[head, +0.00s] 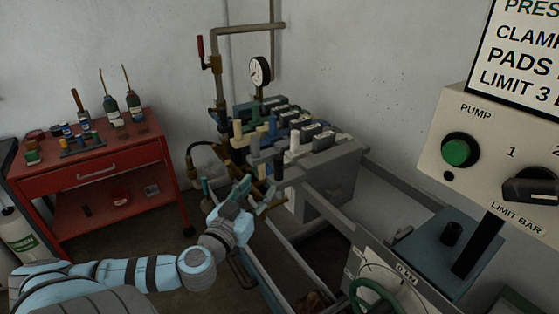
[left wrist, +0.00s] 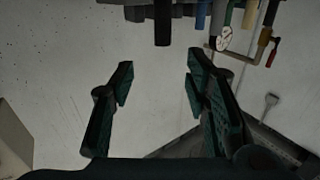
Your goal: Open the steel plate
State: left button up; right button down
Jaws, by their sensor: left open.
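A grey steel block with a broad flat side plate (head: 325,182) stands at the middle of the head view, with several coloured clamp handles and dark blocks along its top. I cannot tell for sure which part is the steel plate named in the task. My left gripper (head: 258,192) is at the near left end of this unit, close to a dark handle (head: 278,168). It is open and empty. In the left wrist view its two fingers (left wrist: 160,78) are spread apart, with a dark handle (left wrist: 162,24) beyond them. My right gripper is not in view.
A red tool cart (head: 95,165) with bottles stands at the left. A pipe with a pressure gauge (head: 259,71) rises behind the unit. A control panel with a green pump button (head: 456,152) and a dial switch (head: 530,190) is at the right. Steel rails run below the unit.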

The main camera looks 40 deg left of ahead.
aim_at(277, 164)
pick_arm(q)
jog(key=x, duration=1.4)
jog(key=shift+a+f, duration=0.2)
jog(key=shift+a, duration=0.1)
jog(key=shift+c, duration=0.3)
grip_shut()
